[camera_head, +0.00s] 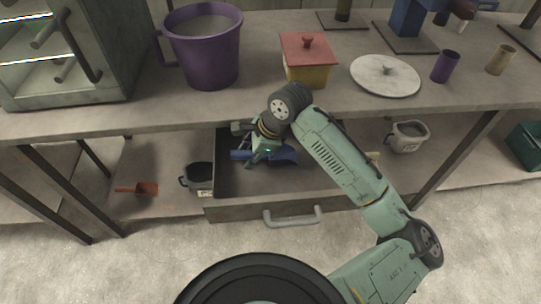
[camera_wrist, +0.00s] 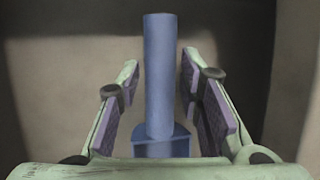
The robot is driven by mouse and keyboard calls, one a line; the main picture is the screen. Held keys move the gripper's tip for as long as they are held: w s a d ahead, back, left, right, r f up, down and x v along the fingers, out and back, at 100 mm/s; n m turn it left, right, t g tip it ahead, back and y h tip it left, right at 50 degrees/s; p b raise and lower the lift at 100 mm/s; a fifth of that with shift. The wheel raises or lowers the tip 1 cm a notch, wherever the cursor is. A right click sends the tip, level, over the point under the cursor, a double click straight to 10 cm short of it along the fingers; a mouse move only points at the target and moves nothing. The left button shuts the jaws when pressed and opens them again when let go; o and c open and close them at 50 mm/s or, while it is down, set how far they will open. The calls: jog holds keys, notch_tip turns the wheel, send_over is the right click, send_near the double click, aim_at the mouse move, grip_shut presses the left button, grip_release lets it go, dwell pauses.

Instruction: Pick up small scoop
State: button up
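A blue scoop (camera_head: 284,155) lies in the open drawer (camera_head: 255,210), partly hidden by my gripper (camera_head: 258,155) in the head view. In the wrist view, the blue scoop's handle (camera_wrist: 159,75) runs up the middle, with part of its wider body at the bottom. My gripper's fingers (camera_wrist: 160,60) are open, one on each side of the handle. A gap shows between the handle and each purple pad. A red-orange scoop (camera_head: 147,188) lies on the lower shelf, left of the drawer.
The drawer's walls surround my gripper, and the tabletop (camera_head: 130,124) overhangs behind it. A grey container (camera_head: 200,175) stands left of the drawer and a light bucket (camera_head: 408,135) right. A purple pot (camera_head: 206,55) and a red-lidded box (camera_head: 307,73) stand above.

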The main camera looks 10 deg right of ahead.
aim_at(250, 152)
grip_shut()
jog(key=shift+r, duration=0.1)
dwell(0.4)
notch_tip(250, 152, up, 10)
jog(key=shift+f+b, duration=0.1)
jog(key=shift+b, duration=0.35)
jog(key=shift+d, duration=0.1)
